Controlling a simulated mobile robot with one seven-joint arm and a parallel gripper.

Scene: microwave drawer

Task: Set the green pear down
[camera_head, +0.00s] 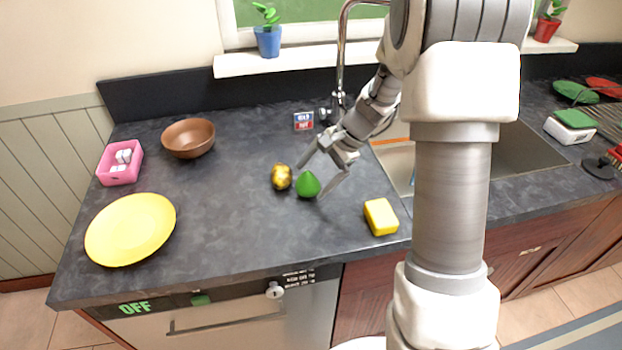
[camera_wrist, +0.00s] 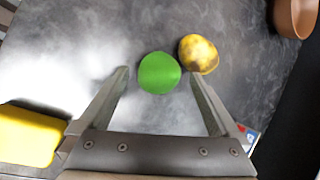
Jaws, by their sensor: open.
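The green pear (camera_head: 308,184) stands on the dark countertop (camera_head: 235,225), close beside a yellow-brown fruit (camera_head: 282,177). My gripper (camera_head: 322,172) is open just above and behind the pear, with one finger on each side of it. In the wrist view the pear (camera_wrist: 159,73) shows between and slightly beyond the tips of the open fingers (camera_wrist: 158,75), with a gap on both sides. The yellow-brown fruit (camera_wrist: 198,54) lies near the tip of the right finger in that view.
A yellow sponge (camera_head: 380,216) lies to the right, near the sink (camera_head: 510,150). A yellow plate (camera_head: 131,229), a brown bowl (camera_head: 188,138) and a pink container (camera_head: 120,163) stand to the left. The counter between plate and pear is clear.

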